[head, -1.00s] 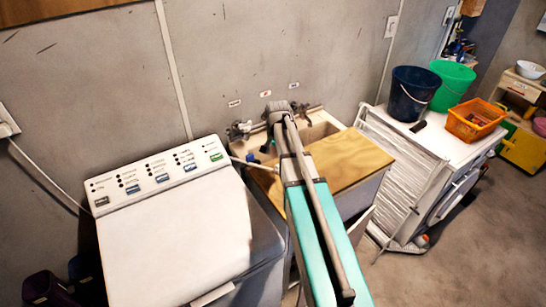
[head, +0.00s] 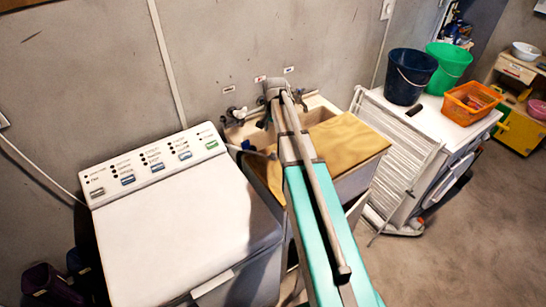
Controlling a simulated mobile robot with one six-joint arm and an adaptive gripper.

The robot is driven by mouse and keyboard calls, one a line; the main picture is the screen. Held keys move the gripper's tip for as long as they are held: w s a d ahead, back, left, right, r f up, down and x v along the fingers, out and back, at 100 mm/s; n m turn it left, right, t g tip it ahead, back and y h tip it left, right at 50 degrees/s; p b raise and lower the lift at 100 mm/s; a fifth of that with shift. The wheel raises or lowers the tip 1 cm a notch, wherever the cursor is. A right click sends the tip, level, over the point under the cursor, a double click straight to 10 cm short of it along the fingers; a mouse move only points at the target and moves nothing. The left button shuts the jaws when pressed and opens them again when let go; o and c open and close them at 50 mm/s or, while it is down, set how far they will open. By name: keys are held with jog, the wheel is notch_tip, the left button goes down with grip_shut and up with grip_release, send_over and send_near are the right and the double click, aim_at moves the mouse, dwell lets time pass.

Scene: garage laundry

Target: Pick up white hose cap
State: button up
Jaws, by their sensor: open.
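I cannot make out a white hose cap for certain. A pale hose-like piece (head: 262,153) lies by the sink's front left, with a small blue part (head: 247,145) beside it; its right end runs up to my arm. My arm reaches up over the wooden board (head: 345,150) and bends at the sink. My gripper does not show; the arm's far end drops behind its own links and hides part of the sink (head: 318,101) and board.
A white washing machine (head: 170,225) stands at the left, close to the sink. Taps (head: 235,113) are on the wall side. A white folded rack (head: 400,160) leans on a white cabinet at the right, which holds a dark bucket (head: 409,78), a green bucket (head: 449,65) and an orange basket (head: 470,103).

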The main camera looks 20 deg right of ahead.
aim_at(274, 152)
jog(key=shift+f+b, duration=3.45)
jog(key=shift+f, duration=0.3)
jog(key=shift+f, duration=0.1)
jog(key=shift+s+a+f+b, duration=0.1)
jog(key=shift+f+b, duration=2.4)
jog(key=shift+b, duration=0.15)
jog(key=shift+c, duration=0.3)
grip_shut()
